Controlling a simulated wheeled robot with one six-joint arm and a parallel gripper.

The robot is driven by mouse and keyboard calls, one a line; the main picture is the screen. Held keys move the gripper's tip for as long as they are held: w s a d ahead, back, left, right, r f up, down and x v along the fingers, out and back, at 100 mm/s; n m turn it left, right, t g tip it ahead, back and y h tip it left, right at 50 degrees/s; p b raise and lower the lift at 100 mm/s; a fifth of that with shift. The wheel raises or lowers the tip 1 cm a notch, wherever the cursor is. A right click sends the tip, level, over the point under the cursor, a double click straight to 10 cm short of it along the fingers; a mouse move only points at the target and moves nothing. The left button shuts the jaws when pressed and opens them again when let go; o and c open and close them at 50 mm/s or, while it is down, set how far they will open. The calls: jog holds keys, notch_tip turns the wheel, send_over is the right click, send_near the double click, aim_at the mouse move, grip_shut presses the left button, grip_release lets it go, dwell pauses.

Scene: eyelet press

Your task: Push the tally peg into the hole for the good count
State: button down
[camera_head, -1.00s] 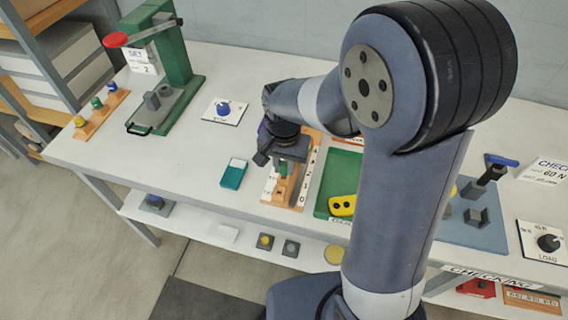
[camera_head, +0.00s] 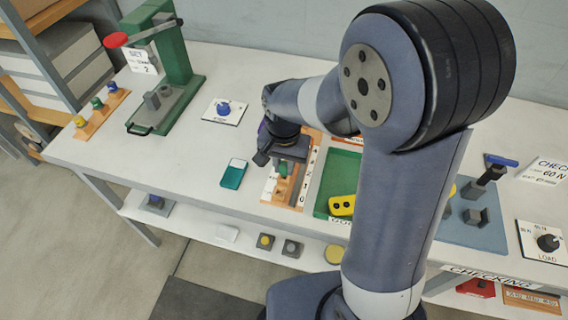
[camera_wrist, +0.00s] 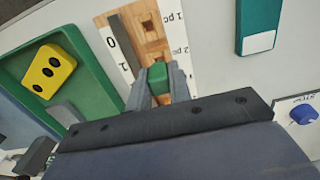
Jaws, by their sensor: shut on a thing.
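My gripper (camera_wrist: 155,82) is shut on the green tally peg (camera_wrist: 157,73), whose top shows between the fingertips in the wrist view. In the head view my gripper (camera_head: 283,163) is above the tally board (camera_head: 292,191), with a little of the peg (camera_head: 283,170) showing beneath.
A green tray (camera_head: 323,197) with a yellow piece (camera_head: 342,205) lies right of the board. A teal and white box (camera_head: 233,174) lies to its left. A green press (camera_head: 172,55) stands at the back left.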

aim_at(284, 164)
jog(key=shift+f+b, duration=0.65)
jog(key=shift+f, duration=0.25)
jog(key=c, duration=1.2)
grip_release()
jog(key=shift+r, duration=0.15)
jog(key=shift+r+p, duration=2.1)
jog(key=shift+r, duration=0.3)
